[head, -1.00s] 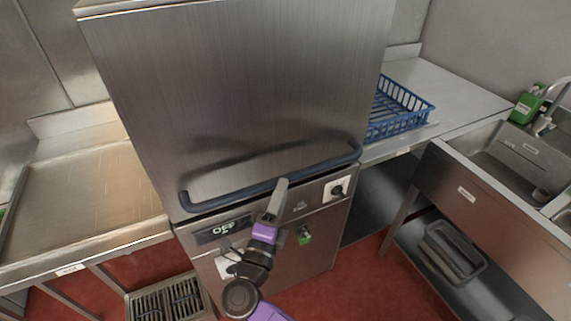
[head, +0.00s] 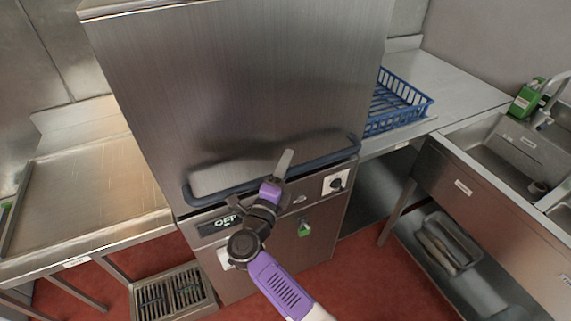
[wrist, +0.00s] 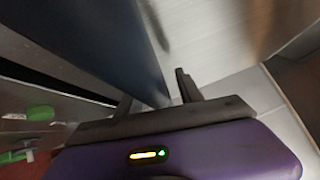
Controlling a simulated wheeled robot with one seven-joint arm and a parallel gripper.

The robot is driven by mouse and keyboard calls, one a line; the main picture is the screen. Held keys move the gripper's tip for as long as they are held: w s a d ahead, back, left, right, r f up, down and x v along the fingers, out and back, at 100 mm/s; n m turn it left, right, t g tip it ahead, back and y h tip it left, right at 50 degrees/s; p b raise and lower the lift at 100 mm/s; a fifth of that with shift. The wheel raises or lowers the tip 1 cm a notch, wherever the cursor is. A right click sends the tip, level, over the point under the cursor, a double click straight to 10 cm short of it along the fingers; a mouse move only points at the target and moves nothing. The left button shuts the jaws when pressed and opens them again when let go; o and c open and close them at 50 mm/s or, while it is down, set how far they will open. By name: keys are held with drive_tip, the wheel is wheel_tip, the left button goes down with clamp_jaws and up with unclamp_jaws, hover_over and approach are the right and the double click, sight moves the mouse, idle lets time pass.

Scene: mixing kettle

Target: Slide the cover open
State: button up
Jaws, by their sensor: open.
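The cover (head: 240,80) is a large brushed-metal hood on the front of the machine, and it is down. Its long dark blue bar handle (head: 325,152) runs along the lower edge. My gripper (head: 285,163) is at the handle's right-of-middle part, with a grey finger reaching above the bar. In the wrist view the dark blue bar (wrist: 100,45) runs down between the two dark fingers of my gripper (wrist: 156,90). The jaws are open, and I cannot tell whether they touch the bar.
Below the cover is a front panel with an OFF display (head: 226,220) and a knob (head: 337,184). A blue rack (head: 400,103) stands on the right counter beside the cover. A sink (head: 515,150) is at the right. A metal counter (head: 85,190) is at the left.

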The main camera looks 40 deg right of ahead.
drive_tip(key=shift+c, duration=0.4)
clamp_jaws()
idle(0.9)
